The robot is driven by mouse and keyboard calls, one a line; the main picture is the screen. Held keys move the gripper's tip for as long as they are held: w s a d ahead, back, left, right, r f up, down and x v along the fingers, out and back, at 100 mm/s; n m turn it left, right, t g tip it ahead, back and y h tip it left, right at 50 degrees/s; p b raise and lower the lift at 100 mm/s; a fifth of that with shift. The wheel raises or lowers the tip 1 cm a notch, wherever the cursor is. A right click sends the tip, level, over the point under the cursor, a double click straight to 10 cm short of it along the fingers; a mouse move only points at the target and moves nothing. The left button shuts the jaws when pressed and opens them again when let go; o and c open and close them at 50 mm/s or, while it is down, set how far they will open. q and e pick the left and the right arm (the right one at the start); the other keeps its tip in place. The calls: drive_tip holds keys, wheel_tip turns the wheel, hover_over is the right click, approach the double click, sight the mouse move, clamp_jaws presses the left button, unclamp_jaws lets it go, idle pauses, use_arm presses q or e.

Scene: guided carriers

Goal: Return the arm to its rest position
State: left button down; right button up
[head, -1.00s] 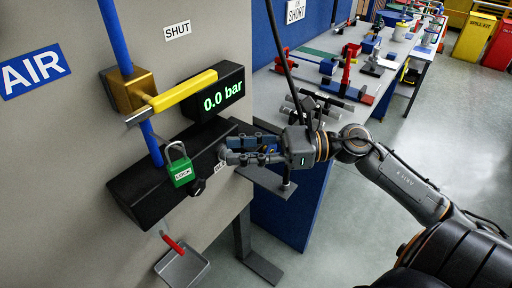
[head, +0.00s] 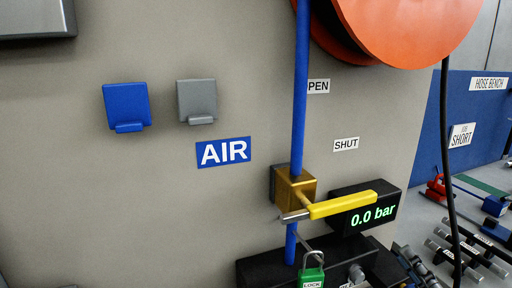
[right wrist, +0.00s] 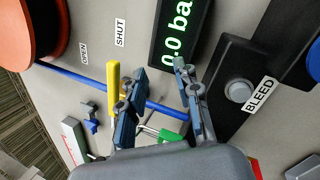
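My right gripper (right wrist: 160,72) is open and empty, its two blue-grey fingers apart, in front of the panel. In the head view only part of it shows at the bottom edge, beside the black bleed block (head: 255,272) and below the gauge (head: 373,214), which reads 0.0 bar. The yellow valve handle (head: 343,205) lies crosswise on the brass valve (head: 292,187). A green padlock (head: 311,278) hangs below it on the blue pipe's line; it shows partly behind the fingers in the wrist view (right wrist: 171,135). The grey bleed button (right wrist: 238,91) is beside the fingers, apart. My left gripper is not in view.
An orange reel (head: 410,25) juts out at the top right, with a black hose (head: 447,150) hanging from it. Blue (head: 126,103) and grey (head: 197,98) hooks are on the panel. A bench with tools (head: 470,235) stands at the right.

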drive_tip(key=s+d+f+m+g+h, duration=0.1)
drive_tip(key=s+f+m+g+h, duration=0.15)
drive_tip(key=f+m, duration=0.35)
drive_tip(key=s+d+f+m+g+h, duration=0.1)
drive_tip(key=f+m+g+h, duration=0.1)
drive_tip(key=f+m+h, duration=0.35)
drive_tip(key=s+d+f+m+g+h, duration=0.1)
drive_tip(key=f+m+g+h, duration=0.15)
drive_tip(key=f+m, duration=0.5)
drive_tip(key=s+a+f+m+g+y, duration=0.4)
drive_tip(key=s+a+f+m+g, duration=0.2)
drive_tip(key=s+a+f+g, duration=0.75)
drive_tip(key=s+d+f+t+b, duration=0.1)
drive_tip(key=s+f, duration=0.1)
drive_tip(key=f, duration=1.1)
drive_tip(key=s+f+t+b, duration=0.1)
drive_tip(key=s+f, duration=0.1)
drive_tip(key=f, duration=1.1)
drive_tip(key=s+d+f+b, duration=0.2)
drive_tip(key=s+d+f, duration=0.1)
drive_tip(key=s+f, duration=1.3)
wheel_tip(320, 180, down, 2)
drive_tip(key=shift+s+d+g, duration=0.2)
drive_tip(key=shift+s+g, duration=0.15)
drive_tip(key=shift+g, duration=0.1)
